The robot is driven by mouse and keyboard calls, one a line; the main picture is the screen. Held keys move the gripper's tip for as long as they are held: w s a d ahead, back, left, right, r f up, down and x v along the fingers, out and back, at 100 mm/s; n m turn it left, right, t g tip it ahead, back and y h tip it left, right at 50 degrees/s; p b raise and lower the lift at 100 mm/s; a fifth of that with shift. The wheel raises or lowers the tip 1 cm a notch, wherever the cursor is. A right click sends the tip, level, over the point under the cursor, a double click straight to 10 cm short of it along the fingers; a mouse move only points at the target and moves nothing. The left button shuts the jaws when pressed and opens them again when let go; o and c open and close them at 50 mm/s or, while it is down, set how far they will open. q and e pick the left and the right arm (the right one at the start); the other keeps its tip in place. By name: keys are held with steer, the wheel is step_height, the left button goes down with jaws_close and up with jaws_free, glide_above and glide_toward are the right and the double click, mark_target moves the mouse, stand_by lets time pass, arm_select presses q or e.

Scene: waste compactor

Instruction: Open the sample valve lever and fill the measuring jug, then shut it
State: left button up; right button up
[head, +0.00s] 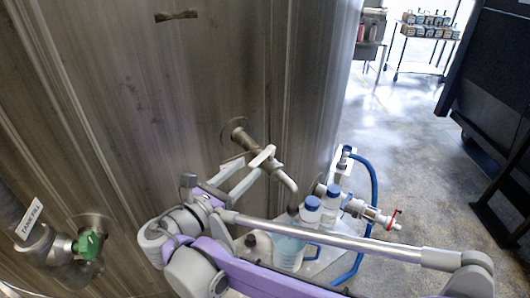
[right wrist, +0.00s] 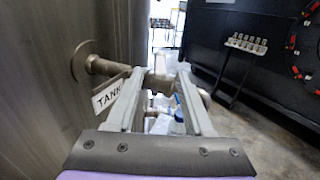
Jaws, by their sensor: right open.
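The sample valve's pipe comes out of the metal tank wall at a round flange (head: 235,131) and ends in a down-bent spout (head: 289,184). My right gripper (head: 254,168) is at this valve, its two pale fingers apart. In the right wrist view the brown metal valve body (right wrist: 158,84) shows between and beyond the open fingertips. I cannot clearly make out the lever or whether a finger touches it. The translucent bluish jug (head: 287,252) stands below the spout, partly hidden by my right arm. I cannot tell its liquid level. My left gripper is not in view.
Blue-capped bottles (head: 311,209) stand by the jug. A fitting with a red handle (head: 393,220) and a blue hose (head: 373,190) are to their right. A green-handled valve (head: 88,244) labelled TANK FILL is at left. Open floor (head: 400,130) lies at right.

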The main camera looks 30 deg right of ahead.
mark_target(269, 149)
steer(key=x, duration=0.9)
steer(key=shift+f, duration=0.1)
jaws_close()
stand_by(1.1)
